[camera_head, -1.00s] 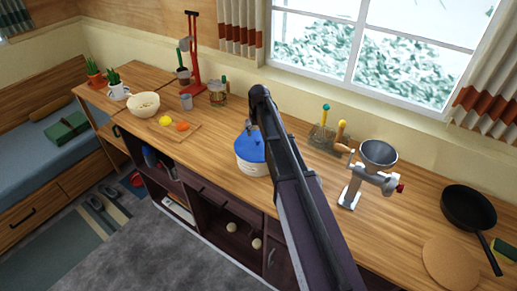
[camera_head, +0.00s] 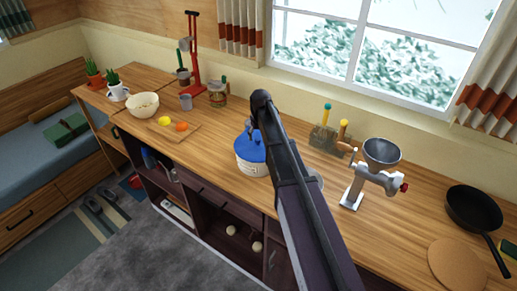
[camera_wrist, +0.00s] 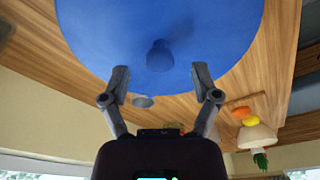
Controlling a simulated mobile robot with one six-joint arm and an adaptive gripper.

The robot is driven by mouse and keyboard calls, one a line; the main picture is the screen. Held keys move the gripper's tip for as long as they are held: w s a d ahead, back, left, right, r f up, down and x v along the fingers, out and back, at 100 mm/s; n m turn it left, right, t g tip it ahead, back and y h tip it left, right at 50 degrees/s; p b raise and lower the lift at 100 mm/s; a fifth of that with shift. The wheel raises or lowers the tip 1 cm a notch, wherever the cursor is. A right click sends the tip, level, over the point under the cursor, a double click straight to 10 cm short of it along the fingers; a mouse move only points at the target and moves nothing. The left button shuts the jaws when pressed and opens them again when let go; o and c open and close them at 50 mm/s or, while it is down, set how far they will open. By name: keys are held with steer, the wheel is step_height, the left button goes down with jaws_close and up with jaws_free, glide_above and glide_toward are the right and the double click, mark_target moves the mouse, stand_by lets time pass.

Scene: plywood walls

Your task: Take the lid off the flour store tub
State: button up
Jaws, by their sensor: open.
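The flour store tub (camera_head: 253,169) is a white tub standing on the wooden counter, partly hidden behind my arm in the head view. Its blue lid (camera_head: 247,151) is on it. In the wrist view the blue lid (camera_wrist: 150,25) fills the upper middle, with a round blue knob (camera_wrist: 159,56) at its centre. My gripper (camera_wrist: 160,72) is open, with one finger on each side of the knob as seen in this view. I cannot tell how deep the fingers are relative to the knob. In the head view my gripper (camera_head: 252,132) is mostly hidden by my arm.
On the counter (camera_head: 222,150) a board (camera_head: 190,133) with an orange and a lemon and a bowl (camera_head: 143,105) stand left. A grain mill (camera_head: 370,170), a frying pan (camera_head: 471,208) and a round mat (camera_head: 456,263) are right. The window wall is behind.

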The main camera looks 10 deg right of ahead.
steer(key=shift+w+f+b, duration=0.15)
steer(key=shift+f+b, duration=0.7)
steer(key=shift+f, duration=0.3)
jaws_close()
